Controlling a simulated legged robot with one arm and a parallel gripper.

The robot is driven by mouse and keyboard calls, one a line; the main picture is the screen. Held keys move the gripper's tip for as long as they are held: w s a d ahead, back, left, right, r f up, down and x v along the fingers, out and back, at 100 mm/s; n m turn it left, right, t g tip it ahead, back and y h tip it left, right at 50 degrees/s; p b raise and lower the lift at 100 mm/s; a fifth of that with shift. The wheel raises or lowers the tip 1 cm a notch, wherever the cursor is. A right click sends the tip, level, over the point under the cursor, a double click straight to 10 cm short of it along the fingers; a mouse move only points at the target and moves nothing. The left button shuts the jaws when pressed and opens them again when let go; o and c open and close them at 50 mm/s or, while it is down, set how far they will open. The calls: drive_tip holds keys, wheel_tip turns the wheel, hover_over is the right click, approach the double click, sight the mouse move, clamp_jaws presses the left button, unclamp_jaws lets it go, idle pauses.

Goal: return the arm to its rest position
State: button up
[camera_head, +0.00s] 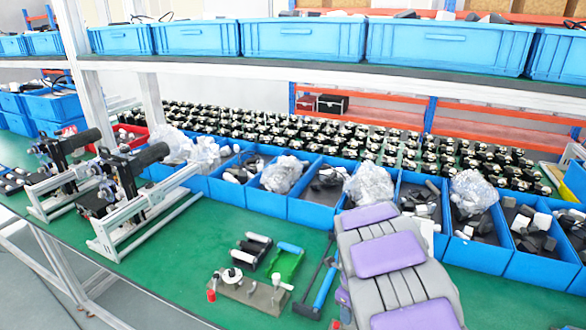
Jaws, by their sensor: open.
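The green workbench top (190,270) runs across the picture. A metal plate fixture (247,292) with red-tipped parts lies near its front edge. A green and blue part (287,262) and a black part (252,250) lie just behind it. A black and blue long-handled tool (322,285) lies to their right.
A row of blue bins (316,212) with dark parts and clear bags crosses the bench. Two metal stands (135,200) with black cylinders are at the left. A shelf (300,68) with larger blue crates (300,40) hangs above. Bare green surface lies at front left.

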drive_tip(key=s+r+n, duration=0.7)
drive_tip(key=s+r, duration=0.2)
drive_tip(key=s+a+r+n, duration=0.1)
drive_tip(key=s+r+n, duration=0.2)
drive_tip(key=s+n, duration=0.6)
drive_tip(key=s+a+r+n+g, duration=0.1)
drive_tip(key=s+r+n, duration=0.2)
drive_tip(key=s+n, duration=0.7)
drive_tip(key=s+b, duration=0.1)
drive_tip(key=s, duration=0.7)
drive_tip(key=shift+r+y, duration=0.3)
drive_tip(key=shift+r, duration=0.05)
drive_tip(key=shift+w, duration=0.1)
